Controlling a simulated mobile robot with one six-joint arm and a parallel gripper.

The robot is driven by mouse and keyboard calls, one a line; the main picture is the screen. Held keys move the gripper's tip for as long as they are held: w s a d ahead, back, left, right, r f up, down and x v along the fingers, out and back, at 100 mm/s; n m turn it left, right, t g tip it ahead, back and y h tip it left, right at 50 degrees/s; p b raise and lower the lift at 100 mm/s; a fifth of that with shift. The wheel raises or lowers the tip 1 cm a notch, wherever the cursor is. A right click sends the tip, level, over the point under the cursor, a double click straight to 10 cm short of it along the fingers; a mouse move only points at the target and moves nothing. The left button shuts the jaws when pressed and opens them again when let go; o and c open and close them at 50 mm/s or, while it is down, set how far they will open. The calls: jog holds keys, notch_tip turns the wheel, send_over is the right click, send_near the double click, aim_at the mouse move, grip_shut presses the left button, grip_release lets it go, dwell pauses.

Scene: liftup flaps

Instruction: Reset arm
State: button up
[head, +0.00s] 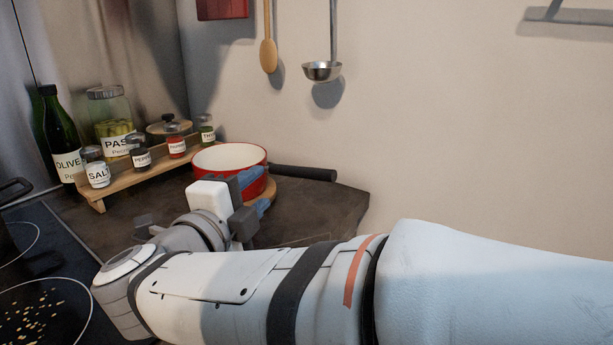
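My arm reaches in from the right across the lower part of the head view. My gripper (256,193) is at its far end, low over the dark countertop (315,208) and in front of a red pot. Two blue fingertips show with a gap between them, so the gripper looks open, and nothing is seen in it. The gripper body hides part of the fingers.
The red pot (230,160) with a black handle stands on a round wooden board, close behind my gripper. A wooden rack (100,195) with spice jars and an olive bottle (62,140) are at left. A stove (40,270) is front left. A ladle (322,70) and spoon (268,55) hang above.

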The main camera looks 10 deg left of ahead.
jog(key=w+d+r+n+g+y+p, duration=0.3)
jog(key=w+d+r+n+y+p, duration=0.4)
jog(key=w+r+n+y+p, duration=0.5)
jog(key=s+d+f+n+g+h+p, duration=0.3)
jog(key=s+d+g+p, duration=0.3)
jog(key=d, duration=0.7)
jog(key=s+d+f+n+g+h+p, duration=0.2)
jog(key=s+d+g+h+p, duration=0.4)
jog(key=s+d+p, duration=0.4)
jog(key=s+d+n, duration=0.1)
jog(key=s+d, duration=0.1)
jog(key=shift+s+d+f+p, duration=0.3)
jog(key=shift+s+d+f, duration=0.1)
jog(key=shift+s+d, duration=0.1)
jog(key=shift+s, duration=0.05)
jog(key=shift+f, duration=0.1)
jog(key=shift+c, duration=0.4)
